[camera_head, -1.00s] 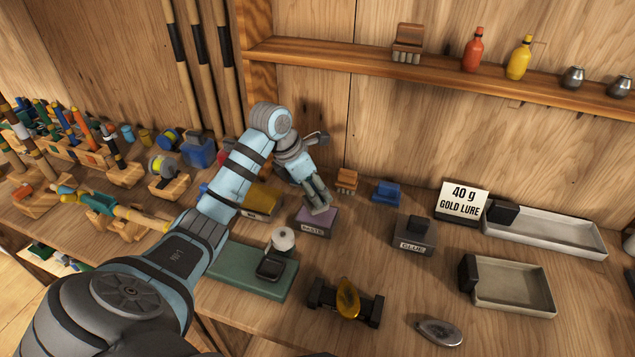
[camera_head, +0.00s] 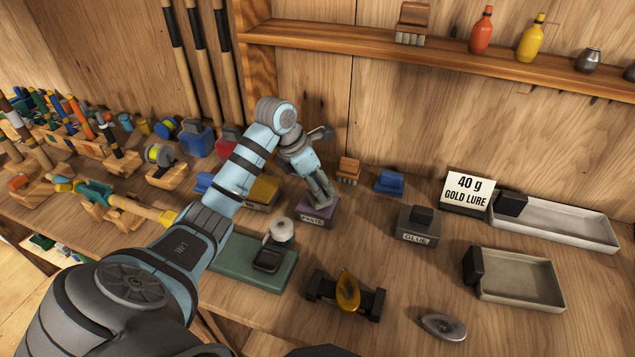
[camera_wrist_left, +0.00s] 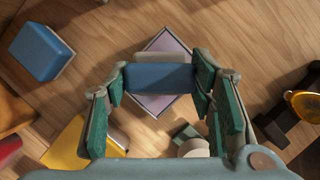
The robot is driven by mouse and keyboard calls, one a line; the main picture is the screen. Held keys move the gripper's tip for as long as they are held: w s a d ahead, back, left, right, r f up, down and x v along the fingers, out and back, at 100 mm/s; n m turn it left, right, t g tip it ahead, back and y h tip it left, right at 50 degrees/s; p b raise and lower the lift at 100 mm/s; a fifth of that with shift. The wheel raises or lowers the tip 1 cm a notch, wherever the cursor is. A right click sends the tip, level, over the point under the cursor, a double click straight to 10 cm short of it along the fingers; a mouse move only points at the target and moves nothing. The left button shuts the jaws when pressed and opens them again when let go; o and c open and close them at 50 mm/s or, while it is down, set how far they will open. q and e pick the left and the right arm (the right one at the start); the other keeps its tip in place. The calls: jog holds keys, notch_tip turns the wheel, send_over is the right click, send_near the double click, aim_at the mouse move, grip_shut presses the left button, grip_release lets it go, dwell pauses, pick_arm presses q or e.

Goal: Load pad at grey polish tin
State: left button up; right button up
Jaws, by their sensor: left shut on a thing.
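My left gripper (camera_head: 325,203) points down over a purple-topped tin labelled "PASTE" (camera_head: 316,222). It is shut on a blue block-shaped pad (camera_wrist_left: 160,78), which lies across the fingers in the left wrist view. The purple top (camera_wrist_left: 172,42) shows around and beneath the pad there; I cannot tell whether they touch. A grey tin labelled "GLUE" (camera_head: 416,238), with a dark block on top, stands to the right. I can read no polish label on any tin. My right gripper is not in view.
A green base with a white roll (camera_head: 240,262) is in front. A gold lure on a black stand (camera_head: 347,290) and a silver lure (camera_head: 442,325) lie nearer. An orange brush (camera_head: 348,170) and a blue block (camera_head: 389,181) stand behind. Shallow trays (camera_head: 520,303) are at right.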

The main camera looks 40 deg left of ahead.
pick_arm(q)
jog(key=shift+f+b, duration=0.3)
jog(key=shift+f, duration=0.15)
jog(key=shift+s, duration=0.1)
dwell(1.0)
notch_tip(320, 180, up, 7)
jog(key=p, duration=0.6)
jog(key=shift+r, duration=0.1)
